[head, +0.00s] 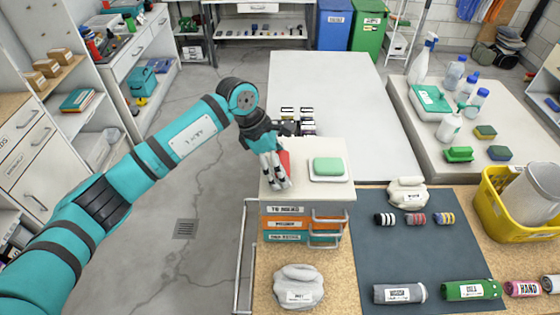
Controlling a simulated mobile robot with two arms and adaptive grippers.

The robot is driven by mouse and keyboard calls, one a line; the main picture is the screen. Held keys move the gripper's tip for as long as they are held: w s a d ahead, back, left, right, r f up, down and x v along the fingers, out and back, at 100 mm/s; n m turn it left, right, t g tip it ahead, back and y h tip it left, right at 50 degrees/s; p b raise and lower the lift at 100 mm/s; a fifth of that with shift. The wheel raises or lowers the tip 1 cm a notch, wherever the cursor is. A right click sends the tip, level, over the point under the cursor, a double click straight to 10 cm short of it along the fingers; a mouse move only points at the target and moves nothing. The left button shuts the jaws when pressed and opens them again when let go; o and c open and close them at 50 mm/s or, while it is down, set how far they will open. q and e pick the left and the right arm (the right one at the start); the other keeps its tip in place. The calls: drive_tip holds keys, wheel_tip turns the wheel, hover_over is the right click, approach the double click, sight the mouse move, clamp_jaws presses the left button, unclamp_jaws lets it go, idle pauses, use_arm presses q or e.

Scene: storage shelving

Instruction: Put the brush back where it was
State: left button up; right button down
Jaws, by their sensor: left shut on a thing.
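My left gripper (277,178) comes in from the left and points down over the pale top (316,193) of a small drawer unit, at its left side. It is shut on a red thing (285,158), mostly hidden behind the fingers; I cannot tell whether this is the brush or whether it touches the top. A green block (328,166) lies on a white dish just right of the gripper. A green brush-like item (459,154) lies on the grey table at the right. My right gripper is not in view.
Spray and squeeze bottles (450,126), a green-and-white box (431,99) and sponges (486,132) stand on the right table. A yellow bin (517,204) is at the far right. A dark mat (400,257) holds rolled items. The long pale surface (340,100) behind is mostly clear.

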use_arm(q)
drive_tip(key=shift+f, duration=0.2)
drive_tip(key=o, duration=0.9)
drive_tip(key=shift+r, duration=0.1)
drive_tip(key=shift+r, duration=0.1)
drive_tip(key=shift+r, duration=0.15)
drive_tip(key=shift+b+v, duration=2.55)
drive_tip(key=shift+v, duration=3.35)
